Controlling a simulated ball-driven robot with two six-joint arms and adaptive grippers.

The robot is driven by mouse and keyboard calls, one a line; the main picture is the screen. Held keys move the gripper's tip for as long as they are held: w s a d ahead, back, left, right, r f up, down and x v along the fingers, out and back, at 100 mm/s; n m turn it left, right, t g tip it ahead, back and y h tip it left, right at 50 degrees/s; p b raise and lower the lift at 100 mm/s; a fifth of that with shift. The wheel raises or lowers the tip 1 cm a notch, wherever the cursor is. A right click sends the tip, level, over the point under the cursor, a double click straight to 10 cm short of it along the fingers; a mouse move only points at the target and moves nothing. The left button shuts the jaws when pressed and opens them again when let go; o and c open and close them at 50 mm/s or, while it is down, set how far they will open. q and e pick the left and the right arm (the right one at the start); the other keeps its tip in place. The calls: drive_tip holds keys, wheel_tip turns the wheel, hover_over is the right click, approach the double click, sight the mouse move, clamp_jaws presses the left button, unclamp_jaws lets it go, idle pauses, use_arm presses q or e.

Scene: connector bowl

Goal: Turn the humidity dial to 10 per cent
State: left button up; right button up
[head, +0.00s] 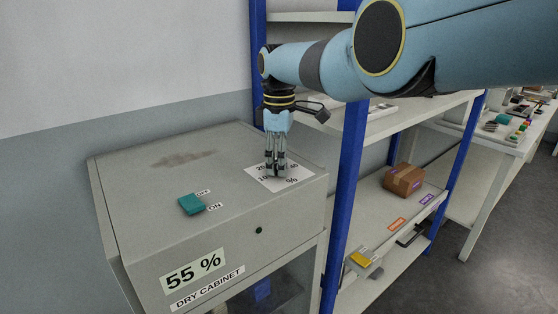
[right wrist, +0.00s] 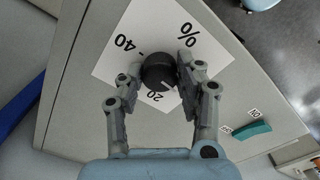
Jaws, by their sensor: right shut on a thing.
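The humidity dial (right wrist: 159,71) is a round black knob on a white printed scale (right wrist: 110,65) on top of the dry cabinet (head: 140,215). In the right wrist view the numbers 40 and 20 and a % sign are readable around it. A short pale line shows at the knob's edge near the 20. My right gripper (head: 276,173) points straight down and is shut on the dial, one finger on each side. In the head view the fingers hide the knob and part of the scale. The cabinet's front display (head: 195,270) reads 55 %. My left gripper is not in view.
A teal switch (head: 191,204) marked OFF and ON sits on the cabinet top, left of the scale. A blue-posted shelf (head: 350,180) stands close on the right, holding a cardboard box (head: 403,180). The cabinet top is otherwise clear.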

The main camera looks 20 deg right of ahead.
drive_tip(key=shift+n, duration=0.6)
drive_tip(key=o, duration=1.2)
drive_tip(key=shift+c, duration=0.2)
wheel_tip(320, 180, up, 12)
